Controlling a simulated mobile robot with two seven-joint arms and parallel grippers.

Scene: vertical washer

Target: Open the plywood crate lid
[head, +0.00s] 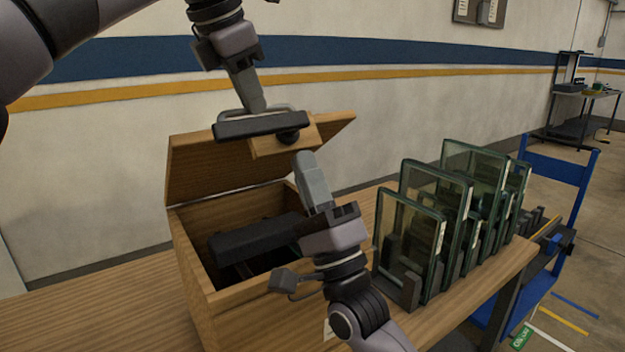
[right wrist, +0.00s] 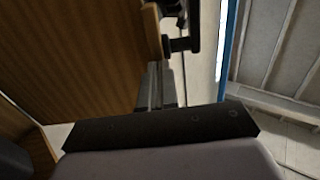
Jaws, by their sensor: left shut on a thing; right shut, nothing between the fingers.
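The plywood crate (head: 183,265) stands on the wooden table with its lid (head: 205,165) raised steeply at the back, its inner face in view. A wooden block (head: 270,147) with a black knob and a black bar handle (head: 240,129) sits at the lid's upper edge. My left gripper (head: 257,106) is shut on that handle from above. My right gripper (head: 306,162) is shut and empty, fingers pointing up above the crate's opening, just below the block. In the right wrist view, the lid (right wrist: 70,50) fills the left side. Whether the right fingers touch the lid is unclear.
A black object (head: 255,238) lies inside the crate, partly hidden by my right arm. Several glass panes (head: 408,230) stand in a rack on the table (head: 90,310) to the right. A blue frame (head: 560,172) stands beyond them. The wall is close behind.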

